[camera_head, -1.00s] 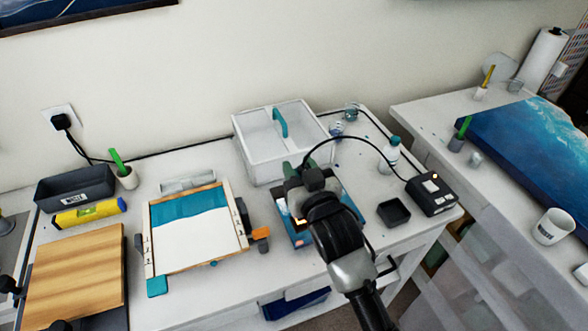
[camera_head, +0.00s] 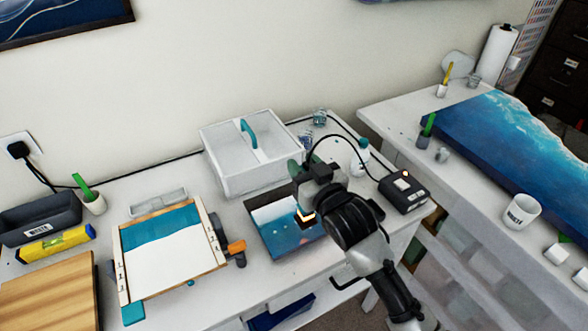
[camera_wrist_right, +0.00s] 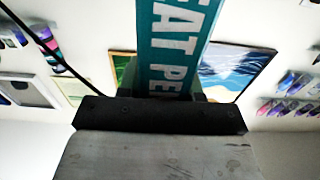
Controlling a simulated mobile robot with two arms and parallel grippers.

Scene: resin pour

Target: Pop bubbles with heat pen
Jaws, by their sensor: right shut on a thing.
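My right gripper (camera_head: 318,180) is shut on the heat pen, whose glowing orange tip (camera_head: 306,215) points down over the right part of a small blue-and-white panel (camera_head: 268,238). I cannot tell whether the tip touches the surface. In the right wrist view the teal pen body (camera_wrist_right: 175,45) with white lettering stands up from the gripper. A black cable (camera_head: 330,140) runs from the pen to a black control box (camera_head: 403,192) with a small lit lamp. My arm hides the panel's right side. Bubbles are too small to make out. My left gripper is not in view.
A white lidded box (camera_head: 250,170) stands close behind the panel. A framed board (camera_head: 170,255) with teal and white lies to the left. A bottle (camera_head: 360,157) stands behind my right arm.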

